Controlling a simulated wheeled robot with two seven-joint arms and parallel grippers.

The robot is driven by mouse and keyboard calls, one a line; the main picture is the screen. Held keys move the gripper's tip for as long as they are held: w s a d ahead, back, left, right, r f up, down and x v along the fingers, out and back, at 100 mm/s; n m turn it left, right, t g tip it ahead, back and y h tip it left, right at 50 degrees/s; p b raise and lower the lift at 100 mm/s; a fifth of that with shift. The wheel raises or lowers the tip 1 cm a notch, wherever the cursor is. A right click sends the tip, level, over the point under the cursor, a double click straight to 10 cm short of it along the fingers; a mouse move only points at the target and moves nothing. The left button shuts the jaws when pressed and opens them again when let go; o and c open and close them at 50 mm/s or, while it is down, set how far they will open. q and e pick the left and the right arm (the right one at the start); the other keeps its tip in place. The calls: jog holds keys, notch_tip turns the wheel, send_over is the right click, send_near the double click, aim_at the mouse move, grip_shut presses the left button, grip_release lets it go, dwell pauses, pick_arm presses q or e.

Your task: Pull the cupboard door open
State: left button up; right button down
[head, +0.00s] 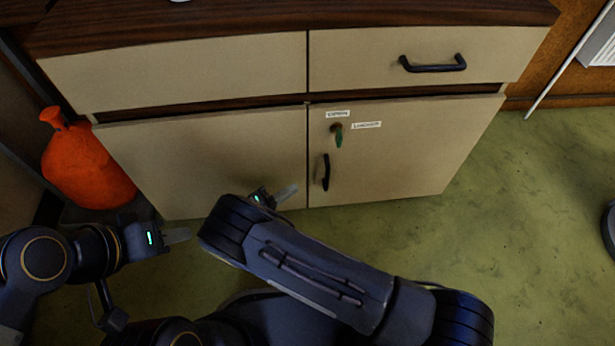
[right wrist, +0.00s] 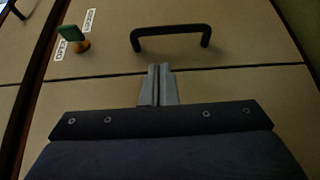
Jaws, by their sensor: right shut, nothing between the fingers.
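The cupboard door (head: 400,150) is a beige panel at the lower right of the cabinet and looks shut. Its black bar handle (head: 326,172) is near its left edge; the handle also shows in the right wrist view (right wrist: 171,32).
A drawer with a black handle (head: 433,64) is above the door. A plain beige panel (head: 205,155) is left of it. An orange bag (head: 85,165) stands at the cabinet's left side.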

jog(key=b, duration=0.2)
send_near(334, 164)
jog(key=x, duration=0.3)
jog(key=shift+w+d, duration=0.3)
jog(key=shift+d, duration=0.15)
